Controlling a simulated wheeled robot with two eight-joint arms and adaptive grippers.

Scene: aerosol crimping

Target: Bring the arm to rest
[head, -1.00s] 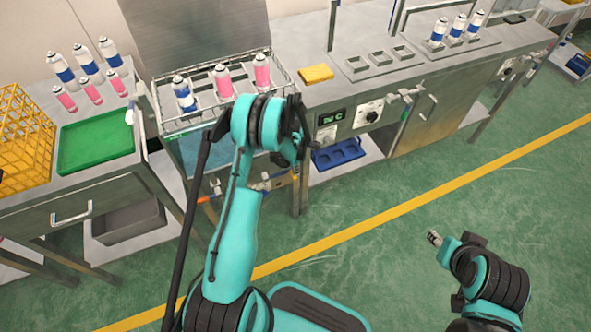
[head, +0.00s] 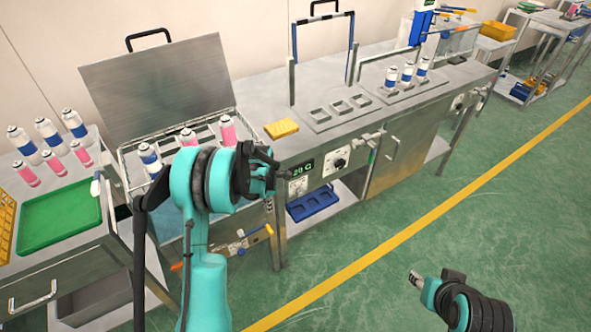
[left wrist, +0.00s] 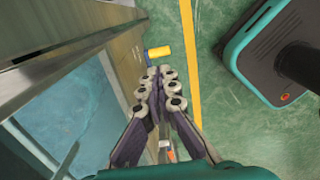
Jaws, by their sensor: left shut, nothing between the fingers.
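My left arm rises from the bottom of the head view and bends at the wrist. Its gripper (head: 266,172) is in front of the open steel bath (head: 180,228), apart from the cans. In the left wrist view the fingers (left wrist: 160,82) are together with nothing between them, above the floor beside the bench. My right gripper (head: 414,277) is at the lower right of the head view, over open floor; it is too small to tell whether its fingers are open or shut.
The bath's lid (head: 160,85) stands open behind its cans. A green tray (head: 60,220) lies on the left table. A yellow sponge (head: 282,129) and blue-banded cans (head: 407,73) are on the bench. A blue tray (head: 312,204) is below it. Green floor is clear at right.

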